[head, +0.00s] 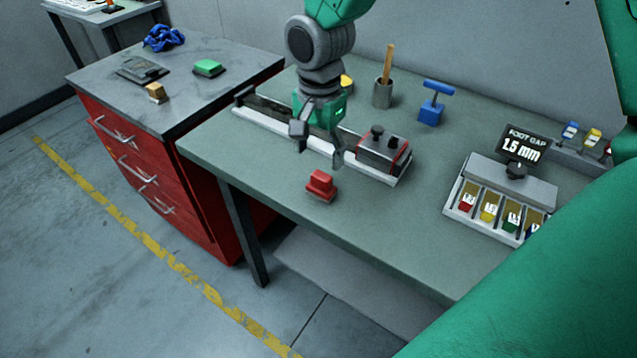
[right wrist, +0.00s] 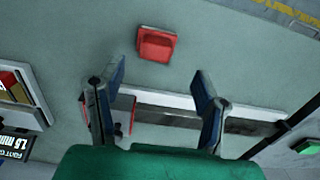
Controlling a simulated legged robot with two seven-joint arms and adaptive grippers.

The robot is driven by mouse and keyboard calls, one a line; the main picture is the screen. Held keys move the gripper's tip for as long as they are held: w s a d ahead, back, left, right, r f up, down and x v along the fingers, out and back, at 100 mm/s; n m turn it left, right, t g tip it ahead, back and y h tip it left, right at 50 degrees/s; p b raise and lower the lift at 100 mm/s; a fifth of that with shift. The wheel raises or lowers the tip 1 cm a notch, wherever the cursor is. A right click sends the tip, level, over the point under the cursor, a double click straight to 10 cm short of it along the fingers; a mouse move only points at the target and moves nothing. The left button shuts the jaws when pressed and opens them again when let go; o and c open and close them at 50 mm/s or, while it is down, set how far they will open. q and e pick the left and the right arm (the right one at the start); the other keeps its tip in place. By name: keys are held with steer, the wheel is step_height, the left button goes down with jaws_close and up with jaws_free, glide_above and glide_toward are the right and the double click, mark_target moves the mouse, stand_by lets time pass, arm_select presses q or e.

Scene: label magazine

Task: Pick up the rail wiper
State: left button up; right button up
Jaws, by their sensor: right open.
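A small red block with a raised grip (head: 321,185), which looks like the rail wiper, sits on the green-grey bench top near its front edge. It also shows in the right wrist view (right wrist: 156,44), just beyond the fingertips. My right gripper (head: 318,146) is open and empty, above the bench and a little behind the red block. In the right wrist view its two fingers (right wrist: 159,75) are spread wide, with the block apart from both. My left gripper is not in view.
A long rail (head: 277,123) with a dark red-edged carriage (head: 384,150) lies behind the red block. A blue T-handled tool (head: 432,106) and a grey cup (head: 383,93) stand farther back. A tray with coloured slots (head: 459,212) is right. Bench around the block is clear.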

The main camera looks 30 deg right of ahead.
mark_target(319, 176)
steer(key=f, duration=0.1)
steer(key=d+f, duration=0.1)
steer(key=f, duration=0.1)
steer(key=shift+w+d, duration=0.15)
steer(key=shift+d, duration=0.05)
steer(key=shift+s+f, duration=0.2)
steer(key=shift+f, duration=0.2)
steer(key=f, duration=0.1)
steer(key=a+f, duration=0.1)
steer(key=f, duration=0.1)
steer(key=shift+s+a+f, duration=0.1)
steer(key=shift+s+a, duration=0.1)
steer(key=shift+a, duration=0.1)
steer(key=shift+w+a+f, duration=0.1)
steer(key=shift+f, duration=0.25)
steer(key=shift+d, duration=0.35)
steer(key=shift+c, duration=0.4)
steer(key=shift+s+d, duration=0.2)
steer(key=shift+d, duration=0.1)
steer(key=c, duration=1.2)
steer(key=shift+o, duration=0.2)
steer(key=shift+a+f, duration=0.1)
steer(key=shift+a, duration=0.25)
step_height(319, 176, up, 10)
steer(key=shift+w+d+r, duration=0.1)
steer(key=shift+w, duration=0.05)
